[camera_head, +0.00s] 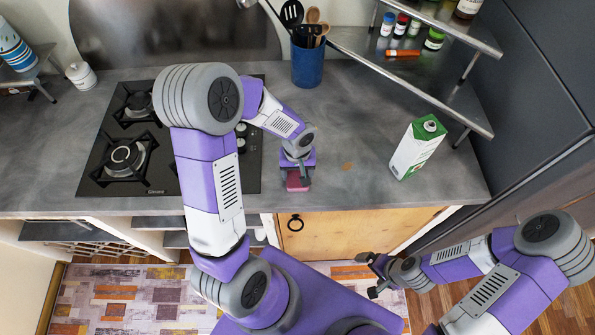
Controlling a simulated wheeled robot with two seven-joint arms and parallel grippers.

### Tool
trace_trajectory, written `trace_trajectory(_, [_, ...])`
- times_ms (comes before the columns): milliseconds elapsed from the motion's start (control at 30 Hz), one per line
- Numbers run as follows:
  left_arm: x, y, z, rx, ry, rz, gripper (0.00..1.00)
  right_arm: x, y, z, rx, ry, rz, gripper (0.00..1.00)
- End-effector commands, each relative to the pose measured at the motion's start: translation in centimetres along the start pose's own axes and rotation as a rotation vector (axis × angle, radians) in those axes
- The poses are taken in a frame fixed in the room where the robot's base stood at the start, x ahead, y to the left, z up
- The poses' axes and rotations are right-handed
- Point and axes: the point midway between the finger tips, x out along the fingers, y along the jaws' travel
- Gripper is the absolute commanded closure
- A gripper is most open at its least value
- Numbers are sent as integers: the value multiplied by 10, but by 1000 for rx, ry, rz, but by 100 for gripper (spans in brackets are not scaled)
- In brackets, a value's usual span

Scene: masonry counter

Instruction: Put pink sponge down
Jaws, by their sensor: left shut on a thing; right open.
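The pink sponge (297,182) is small and dark pink, at the front part of the grey counter (370,187), just right of the stove. My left gripper (297,172) comes down over it from above and is shut on it. The gripper hides the sponge's upper part, and I cannot tell whether the sponge touches the counter. My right gripper (370,276) is open and empty, low in front of the counter, over the floor.
A black gas stove (168,182) lies left of the sponge. A green and white carton (417,147) stands to the right. A blue utensil holder (307,63) and a metal shelf (405,75) with jars are at the back. The counter between sponge and carton is mostly clear.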

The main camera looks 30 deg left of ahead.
Motion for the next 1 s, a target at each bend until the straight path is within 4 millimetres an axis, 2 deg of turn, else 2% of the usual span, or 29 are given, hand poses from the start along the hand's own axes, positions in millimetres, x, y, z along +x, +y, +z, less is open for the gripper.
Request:
trace_trajectory(267, [4, 0, 0, 1, 1, 0, 66, 5, 2, 0, 0, 0, 0, 0])
trace_trajectory(300, [3, 0, 0, 1, 1, 0, 28, 4, 2, 0, 0, 0, 0, 0])
trace_trajectory(433, [2, 0, 0, 1, 0, 0, 8, 3, 1, 0, 0, 0, 0, 0])
trace_trajectory(833, [-3, 0, 0, 1, 0, 0, 7, -2, -1, 0, 0, 0, 0, 0])
trace_trajectory(1000, [-33, 0, -1, 0, 5, 2, 7, -7, -3, 0, 0, 0, 0, 0])
